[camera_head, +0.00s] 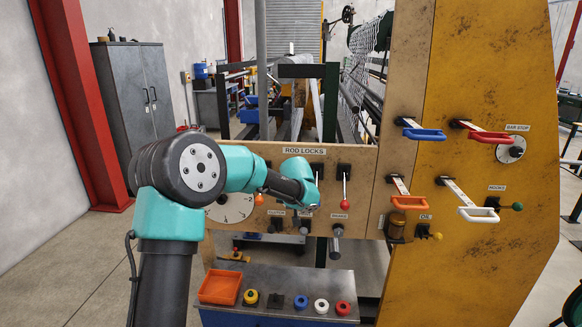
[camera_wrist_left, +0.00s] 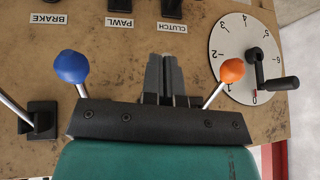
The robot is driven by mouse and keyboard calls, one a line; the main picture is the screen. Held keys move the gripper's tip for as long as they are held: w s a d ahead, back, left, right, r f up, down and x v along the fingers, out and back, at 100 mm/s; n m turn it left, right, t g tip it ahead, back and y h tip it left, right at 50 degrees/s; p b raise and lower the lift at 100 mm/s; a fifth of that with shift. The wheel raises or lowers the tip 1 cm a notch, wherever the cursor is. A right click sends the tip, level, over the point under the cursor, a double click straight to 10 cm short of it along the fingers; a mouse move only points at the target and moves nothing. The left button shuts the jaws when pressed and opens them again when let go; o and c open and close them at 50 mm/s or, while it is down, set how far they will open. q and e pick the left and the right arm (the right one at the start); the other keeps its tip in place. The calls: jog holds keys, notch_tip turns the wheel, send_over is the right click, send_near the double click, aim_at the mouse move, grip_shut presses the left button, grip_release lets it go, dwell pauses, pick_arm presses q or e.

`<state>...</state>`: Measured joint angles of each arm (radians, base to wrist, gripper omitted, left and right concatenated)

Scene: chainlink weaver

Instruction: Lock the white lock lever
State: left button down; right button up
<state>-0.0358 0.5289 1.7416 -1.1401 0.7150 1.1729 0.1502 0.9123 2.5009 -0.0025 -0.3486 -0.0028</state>
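My left gripper (camera_head: 308,194) is in front of the rod locks panel (camera_head: 376,165). In the left wrist view its dark fingers (camera_wrist_left: 163,78) stand together, with no white knob visible between them. No white-knobbed lever shows in the lock row; the spot between the blue (camera_wrist_left: 71,66) and orange (camera_wrist_left: 232,70) knobs is covered by my gripper. A lever with a red knob (camera_head: 344,204) hangs to the right. A white-handled lever (camera_head: 479,214) sticks out of the yellow panel, apart from my gripper. My right gripper is not in view.
A numbered dial with a crank (camera_wrist_left: 252,65) is close to the gripper. Blue (camera_head: 424,134), red (camera_head: 489,137) and orange (camera_head: 408,202) handles stick out at the right. Below is a bench with an orange tray (camera_head: 203,290) and several coloured round pieces.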

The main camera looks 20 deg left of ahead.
pick_arm(q)
jog(key=s+d+r, duration=0.5)
jog(key=s+d, duration=0.2)
jog(key=s, duration=0.3)
jog(key=shift+s, duration=0.2)
jog(key=shift+f, duration=0.1)
jog(key=s+d+f+m+g+h, duration=0.1)
jog(key=s+d+f+g+h, duration=0.3)
jog(key=f, duration=0.7)
jog(key=s+f+m+t+h, duration=0.1)
jog(key=s+f, duration=0.5)
jog(key=f, duration=0.6)
jog(key=s+d+f+m+g+h, duration=0.1)
jog(key=s+d+f+g+h, duration=0.15)
jog(key=s+f, duration=0.6)
jog(key=s+a+f+t, duration=0.1)
jog(key=s+f, duration=0.6)
jog(key=f, duration=0.3)
jog(key=shift+s+a+f+n, duration=0.25)
jog(key=shift+s+f+n, duration=0.05)
jog(key=shift+f, duration=0.05)
